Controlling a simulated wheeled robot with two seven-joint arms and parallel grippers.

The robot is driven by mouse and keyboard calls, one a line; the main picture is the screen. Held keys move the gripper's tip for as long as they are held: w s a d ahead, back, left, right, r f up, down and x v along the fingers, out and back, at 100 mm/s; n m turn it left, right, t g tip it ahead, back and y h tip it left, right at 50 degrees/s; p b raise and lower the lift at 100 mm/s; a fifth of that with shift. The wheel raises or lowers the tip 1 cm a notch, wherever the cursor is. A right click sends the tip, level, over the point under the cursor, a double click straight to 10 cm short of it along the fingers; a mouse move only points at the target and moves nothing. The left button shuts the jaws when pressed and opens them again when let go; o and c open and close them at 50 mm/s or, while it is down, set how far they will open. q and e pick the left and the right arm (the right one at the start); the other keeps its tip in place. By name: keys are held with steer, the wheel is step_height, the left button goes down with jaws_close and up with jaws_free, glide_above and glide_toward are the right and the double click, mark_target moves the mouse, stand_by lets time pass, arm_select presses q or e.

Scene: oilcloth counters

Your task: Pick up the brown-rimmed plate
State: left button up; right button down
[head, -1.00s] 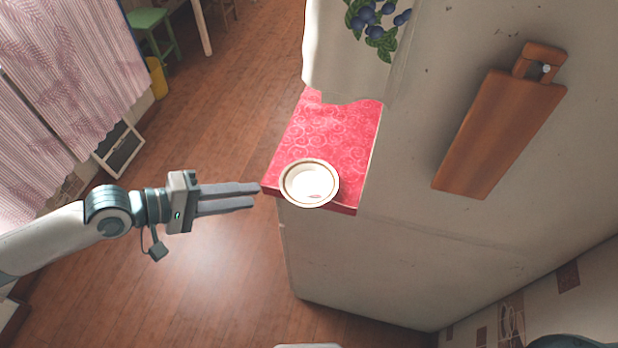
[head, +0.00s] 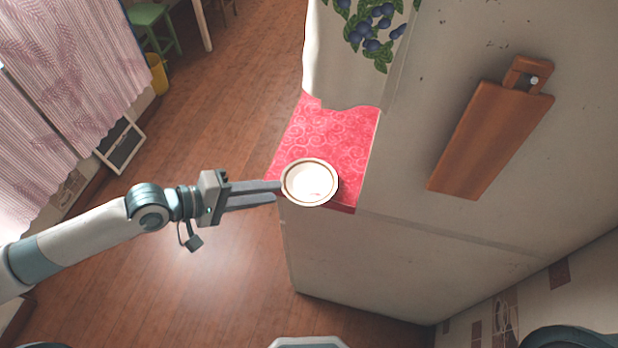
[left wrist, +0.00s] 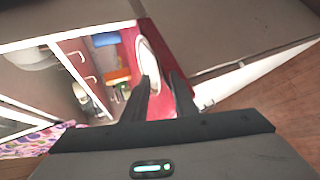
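The brown-rimmed plate (head: 309,182) is white and round, and lies near the front corner of the red patterned counter (head: 325,137). My left gripper (head: 279,192) reaches in from the left, with its fingertips at the plate's left edge. In the left wrist view the plate (left wrist: 147,58) shows edge-on, its near rim by the gap between the fingertips (left wrist: 162,76). The fingers are apart, so the gripper is open. I cannot tell whether a finger touches the rim. My right gripper is out of view.
A pale wall panel with a hanging wooden cutting board (head: 490,137) rises right of the counter. A cloth with blue berries (head: 355,60) hangs over the counter's far part. Floor is clear left of the counter; a green stool (head: 152,28) stands far off.

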arm_select(q)
steer(key=shift+x, duration=1.25)
steer(key=shift+c, duration=0.3)
jaws_close()
